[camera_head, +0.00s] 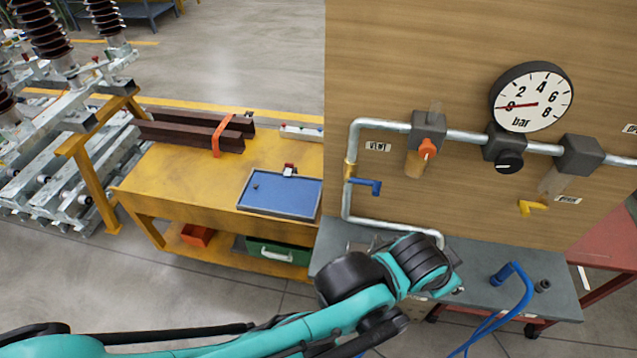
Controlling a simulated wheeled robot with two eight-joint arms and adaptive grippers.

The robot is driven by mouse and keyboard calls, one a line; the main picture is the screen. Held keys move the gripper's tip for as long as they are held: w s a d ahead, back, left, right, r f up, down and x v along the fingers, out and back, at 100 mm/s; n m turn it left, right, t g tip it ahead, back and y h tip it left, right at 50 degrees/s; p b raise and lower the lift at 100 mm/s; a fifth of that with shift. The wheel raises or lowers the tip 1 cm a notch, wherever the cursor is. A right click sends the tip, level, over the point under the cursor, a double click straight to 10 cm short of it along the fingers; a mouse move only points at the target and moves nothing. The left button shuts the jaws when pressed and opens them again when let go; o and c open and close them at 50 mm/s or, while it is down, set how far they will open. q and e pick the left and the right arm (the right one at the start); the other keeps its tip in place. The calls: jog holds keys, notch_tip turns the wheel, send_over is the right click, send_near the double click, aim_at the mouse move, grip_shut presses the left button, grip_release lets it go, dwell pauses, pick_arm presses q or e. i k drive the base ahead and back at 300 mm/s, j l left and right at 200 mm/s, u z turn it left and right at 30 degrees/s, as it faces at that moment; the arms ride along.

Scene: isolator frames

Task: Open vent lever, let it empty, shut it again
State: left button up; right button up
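A blue lever (367,185) sits on the vertical pipe at the left of the wooden panel, its handle pointing right, across the pipe. A small label (378,146) above it seems to read VENT. The round gauge (545,88) is marked in bar, and its red needle points left at about 0. A yellow lever (532,207) hangs at the right of the panel beside another label, too small to read. My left arm crosses the lower picture from the left, ending in front of the grey bench. I cannot make out its gripper. My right gripper is not in view.
A yellow table (180,180) with a blue tray (250,206) stands left. The space before the blue lever looks clear.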

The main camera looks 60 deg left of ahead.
aim_at(349, 178)
jog(key=u, duration=1.85)
jog(key=k+z, duration=0.15)
